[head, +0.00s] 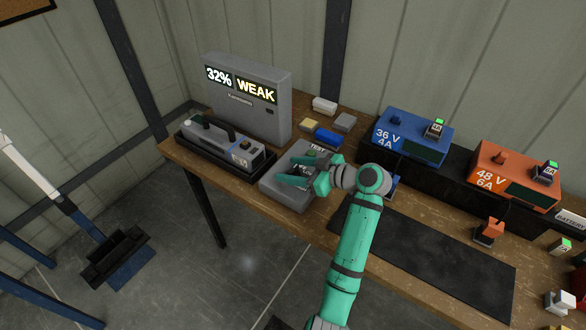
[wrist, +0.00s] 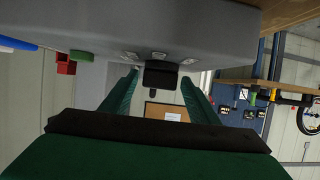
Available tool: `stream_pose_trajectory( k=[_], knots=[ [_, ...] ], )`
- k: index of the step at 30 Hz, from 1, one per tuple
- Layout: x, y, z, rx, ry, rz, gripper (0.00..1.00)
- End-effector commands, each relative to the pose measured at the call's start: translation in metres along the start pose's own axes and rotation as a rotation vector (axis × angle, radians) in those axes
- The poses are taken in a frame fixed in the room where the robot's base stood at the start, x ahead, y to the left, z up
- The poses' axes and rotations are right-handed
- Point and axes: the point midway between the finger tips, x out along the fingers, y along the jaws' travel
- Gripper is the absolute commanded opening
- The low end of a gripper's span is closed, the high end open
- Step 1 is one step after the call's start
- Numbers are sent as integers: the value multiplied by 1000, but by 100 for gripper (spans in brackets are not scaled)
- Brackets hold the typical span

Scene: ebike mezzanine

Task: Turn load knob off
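A grey test box (head: 283,196) sits on the workbench, with "TEST" lettering partly showing. My gripper (head: 291,171) is over this box in the head view, its teal fingers spread. In the wrist view, a small black knob (wrist: 160,76) stands out from the grey face of the box (wrist: 180,25). Small pale labels (wrist: 160,55) sit beside the knob. My gripper (wrist: 159,84) is open, with one finger on each side of the knob and visible gaps to both. The knob is hidden by my gripper in the head view.
A grey display unit (head: 245,110) reading "32% WEAK" stands behind a battery in a dark tray (head: 259,171). A blue charger (head: 410,140) and an orange charger (head: 512,180) stand to the right. A dark mat (head: 440,250) lies bare in front of them.

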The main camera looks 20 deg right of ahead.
Motion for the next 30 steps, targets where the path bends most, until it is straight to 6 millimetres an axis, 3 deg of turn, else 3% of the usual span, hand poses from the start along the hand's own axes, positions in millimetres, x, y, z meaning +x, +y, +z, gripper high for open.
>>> stream_pose_trajectory(
  k=[11, 24, 30],
  knots=[
    [-6, 1, -1, 0, 2, 4, 56],
    [-79, 2, -1, -1, 2, 6, 56],
    [-102, 1, 0, 0, 1, 4, 56]
  ],
)
